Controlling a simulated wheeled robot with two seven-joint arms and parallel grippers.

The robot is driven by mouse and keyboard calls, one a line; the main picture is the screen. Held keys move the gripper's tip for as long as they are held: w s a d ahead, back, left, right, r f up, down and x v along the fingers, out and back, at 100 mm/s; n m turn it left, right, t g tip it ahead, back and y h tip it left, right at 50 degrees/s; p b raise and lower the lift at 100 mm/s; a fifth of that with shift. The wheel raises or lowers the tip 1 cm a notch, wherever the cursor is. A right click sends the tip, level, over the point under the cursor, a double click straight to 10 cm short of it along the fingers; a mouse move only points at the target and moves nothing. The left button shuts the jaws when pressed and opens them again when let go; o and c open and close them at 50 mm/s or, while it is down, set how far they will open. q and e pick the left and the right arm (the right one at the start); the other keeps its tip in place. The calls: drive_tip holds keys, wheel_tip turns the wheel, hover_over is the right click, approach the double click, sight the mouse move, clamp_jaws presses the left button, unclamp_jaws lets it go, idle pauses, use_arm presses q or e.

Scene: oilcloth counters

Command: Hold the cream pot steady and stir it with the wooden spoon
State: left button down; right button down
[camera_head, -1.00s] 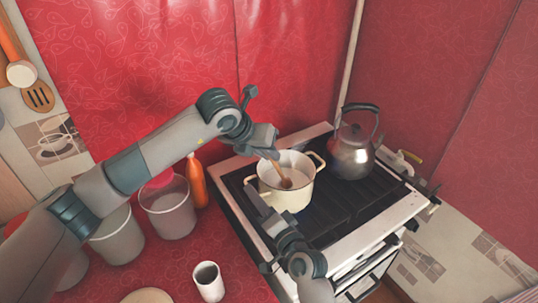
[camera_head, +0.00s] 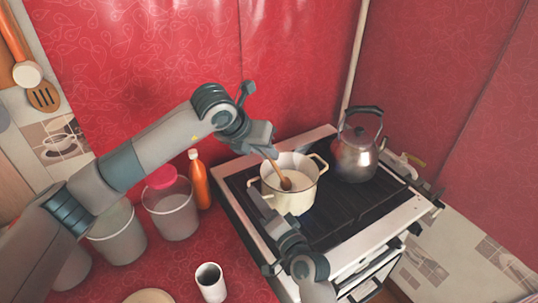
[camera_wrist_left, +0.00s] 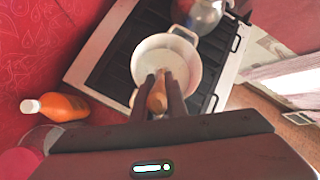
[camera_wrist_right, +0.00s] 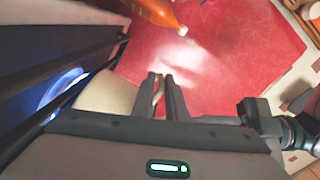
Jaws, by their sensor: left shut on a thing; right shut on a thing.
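The cream pot (camera_head: 291,200) stands upright on the stove, with pale contents inside. My left gripper (camera_head: 268,153) is above the pot's back left rim, shut on the handle of the wooden spoon (camera_head: 279,172). The spoon slants down into the pot, its head at the contents. The left wrist view shows the spoon handle (camera_wrist_left: 157,98) between the fingers and the pot (camera_wrist_left: 186,75) beyond. My right gripper (camera_head: 262,203) is low at the pot's left side, shut on the pot's handle. The right wrist view shows the cream handle (camera_wrist_right: 158,88) between the fingertips.
A metal kettle (camera_head: 355,155) stands on the stove (camera_head: 335,215) right of the pot. An orange bottle (camera_head: 199,182), several bins (camera_head: 171,213) and a white cup (camera_head: 210,282) are on the red counter at left. A blue glow (camera_wrist_right: 68,88) shows in the right wrist view.

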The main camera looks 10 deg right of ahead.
use_arm(q)
drive_tip(key=s+a+r, duration=0.1)
drive_tip(key=a+r, duration=0.2)
drive_tip(key=r, duration=0.6)
drive_tip(key=shift+s+a+r, duration=0.2)
drive_tip(key=shift+s+a, duration=0.05)
drive_tip(key=shift+a, duration=0.05)
use_arm(e)
drive_tip(key=shift+r, duration=0.1)
idle(0.4)
use_arm(q)
drive_tip(key=shift+r, duration=0.15)
idle(1.0)
drive_tip(key=shift+r, duration=2.35)
use_arm(e)
drive_tip(key=c, duration=1.7)
unclamp_jaws()
drive_tip(key=shift+s, duration=0.1)
